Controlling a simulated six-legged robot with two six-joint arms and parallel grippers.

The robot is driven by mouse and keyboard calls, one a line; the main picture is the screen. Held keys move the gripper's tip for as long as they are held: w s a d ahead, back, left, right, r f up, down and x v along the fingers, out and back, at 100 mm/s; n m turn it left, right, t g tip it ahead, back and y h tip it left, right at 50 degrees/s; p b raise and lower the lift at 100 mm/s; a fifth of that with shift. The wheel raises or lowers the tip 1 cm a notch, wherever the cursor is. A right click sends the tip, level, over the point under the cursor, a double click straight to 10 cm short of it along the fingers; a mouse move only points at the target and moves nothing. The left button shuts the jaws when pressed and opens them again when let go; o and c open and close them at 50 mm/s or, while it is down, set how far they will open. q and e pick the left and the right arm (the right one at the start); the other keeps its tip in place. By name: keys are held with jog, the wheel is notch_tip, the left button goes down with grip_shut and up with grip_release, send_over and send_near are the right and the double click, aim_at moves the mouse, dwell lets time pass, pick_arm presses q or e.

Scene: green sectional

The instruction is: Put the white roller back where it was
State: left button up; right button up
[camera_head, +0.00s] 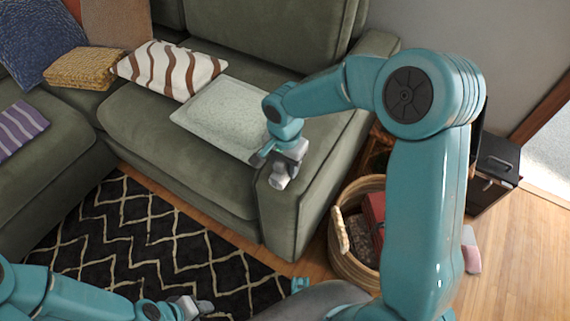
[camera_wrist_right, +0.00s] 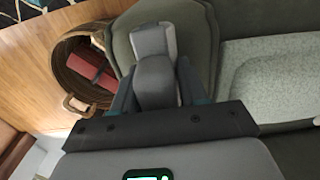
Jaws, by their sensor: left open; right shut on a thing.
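The white roller (camera_head: 279,181) is in my right gripper (camera_head: 283,162), in front of the sofa's right armrest in the head view. The gripper is shut on it, and its jaws hide part of it. In the right wrist view a pale grey piece (camera_wrist_right: 152,40) shows at the gripper (camera_wrist_right: 157,85); I take it for the roller, but its outline is hard to tell from the fingers. Whether it touches the armrest (camera_head: 312,175) is not clear. My left gripper (camera_head: 192,306) is open and empty, low over the black patterned rug.
A wicker basket (camera_head: 345,255) with a red item stands on the floor right of the armrest. A pale tray-like cushion (camera_head: 222,115) lies on the green sofa seat beside a brown-striped pillow (camera_head: 170,69). A black box (camera_head: 495,165) stands at the right.

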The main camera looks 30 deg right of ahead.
jog(key=shift+f, duration=0.15)
jog(key=o, duration=1)
jog(key=shift+r, duration=0.4)
notch_tip(320, 180, up, 12)
jog(key=shift+f+p, duration=0.2)
jog(key=shift+p, duration=1)
